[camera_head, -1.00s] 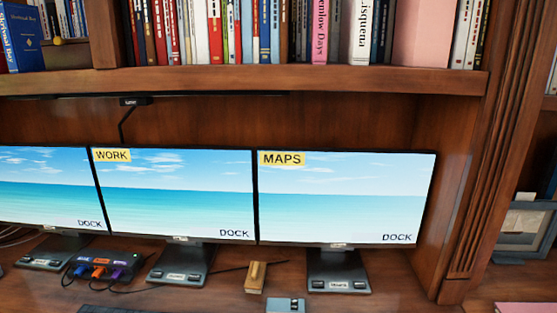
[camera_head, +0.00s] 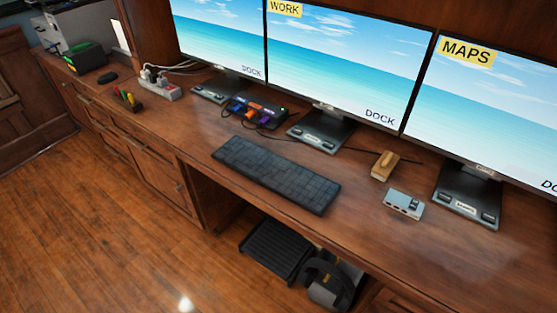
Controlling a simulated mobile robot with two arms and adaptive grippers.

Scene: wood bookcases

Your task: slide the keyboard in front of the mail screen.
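A black keyboard (camera_head: 276,174) lies on the wooden desk (camera_head: 330,232), in front of the gap between the left screen and the WORK screen. Three screens stand in a row. The left screen (camera_head: 222,38) shows no readable name, as its top is cut off. The middle screen (camera_head: 345,60) is labelled WORK and the right screen (camera_head: 490,105) is labelled MAPS. No label reading mail is visible. Neither of my grippers is in view.
A hub with coloured plugs (camera_head: 254,111) sits behind the keyboard. A wooden block (camera_head: 384,165) and a small grey box (camera_head: 404,203) lie to its right. A power strip (camera_head: 158,90) and a pen tray (camera_head: 127,103) are at left. A footrest (camera_head: 275,251) is under the desk.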

